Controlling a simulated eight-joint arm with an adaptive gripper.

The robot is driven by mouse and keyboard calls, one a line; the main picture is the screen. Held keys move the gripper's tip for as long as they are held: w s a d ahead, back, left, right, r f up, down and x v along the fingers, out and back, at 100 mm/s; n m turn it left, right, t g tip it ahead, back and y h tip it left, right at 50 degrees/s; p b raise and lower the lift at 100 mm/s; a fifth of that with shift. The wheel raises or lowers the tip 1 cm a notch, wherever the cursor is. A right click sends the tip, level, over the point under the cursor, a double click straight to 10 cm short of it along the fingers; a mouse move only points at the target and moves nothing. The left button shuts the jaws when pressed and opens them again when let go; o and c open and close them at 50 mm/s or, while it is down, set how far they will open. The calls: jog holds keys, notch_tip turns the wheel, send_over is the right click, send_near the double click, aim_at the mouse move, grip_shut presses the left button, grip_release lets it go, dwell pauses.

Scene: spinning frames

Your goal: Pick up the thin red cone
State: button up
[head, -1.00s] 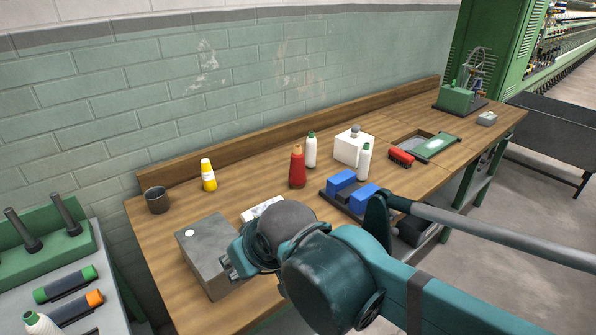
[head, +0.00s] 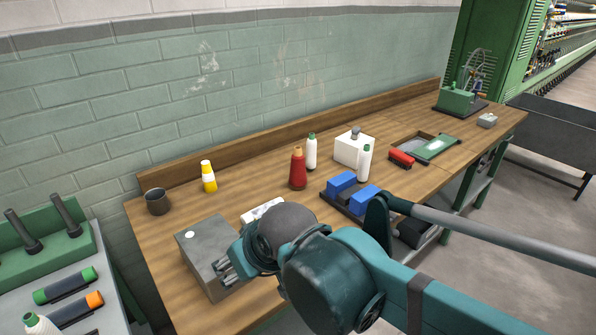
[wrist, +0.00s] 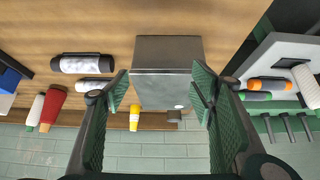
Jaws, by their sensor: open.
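The thin red cone (head: 298,170) stands upright on the wooden bench in the head view, with an orange-tan top. In the wrist view the red cone (wrist: 53,106) shows at the left, well outside my jaws, and the scene appears upside down. My gripper (head: 229,269) is beside the grey metal box at the bench's near left, apart from the cone and on the near left side of it. In the wrist view my gripper (wrist: 161,88) has its two green-padded fingers spread wide, with nothing held between them.
The grey box (head: 203,243) fills the space beyond my fingers. A white bottle-like cone (head: 311,152) stands right behind the red cone. A yellow-and-white cone (head: 208,177), dark cup (head: 157,203), blue blocks (head: 342,182), white box (head: 352,148) and small red item (head: 401,160) are also on the bench.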

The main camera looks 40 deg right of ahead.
aim_at(297, 155)
jog(key=w+d+r+m+g+h+p, duration=0.1)
jog(key=w+d+r+m+p, duration=0.3)
jog(key=w+d, duration=0.45)
jog(key=w+d+r+m+g+h+p, duration=0.1)
jog(key=w+d+r+m+h+p, duration=0.15)
jog(key=w+d+p, duration=0.45)
jog(key=w+d+f+m+p, duration=0.1)
jog(key=w+d+f+p, duration=0.1)
jog(key=w+d, duration=0.2)
jog(key=w+d+f+m+g+h+p, duration=0.1)
jog(key=w+d, duration=0.4)
jog(key=d, duration=0.6)
jog(key=w+d+f+m+p, duration=0.2)
jog(key=w+d+p, duration=0.1)
jog(key=d, duration=0.4)
jog(key=shift+w+d+f+m+g+h+p, duration=0.1)
jog(key=shift+w+f+m+g+h+p, duration=0.1)
jog(key=shift+w, duration=0.25)
jog(key=shift+w+d+f+m+g+h+p, duration=0.1)
jog(key=shift+w+g, duration=0.1)
jog(key=shift+w, duration=0.2)
jog(key=shift+d+f, duration=0.4)
jog(key=shift+d, duration=0.15)
jog(key=shift+w, duration=0.1)
jog(key=shift+x, duration=1.3)
jog(key=shift+f, duration=0.1)
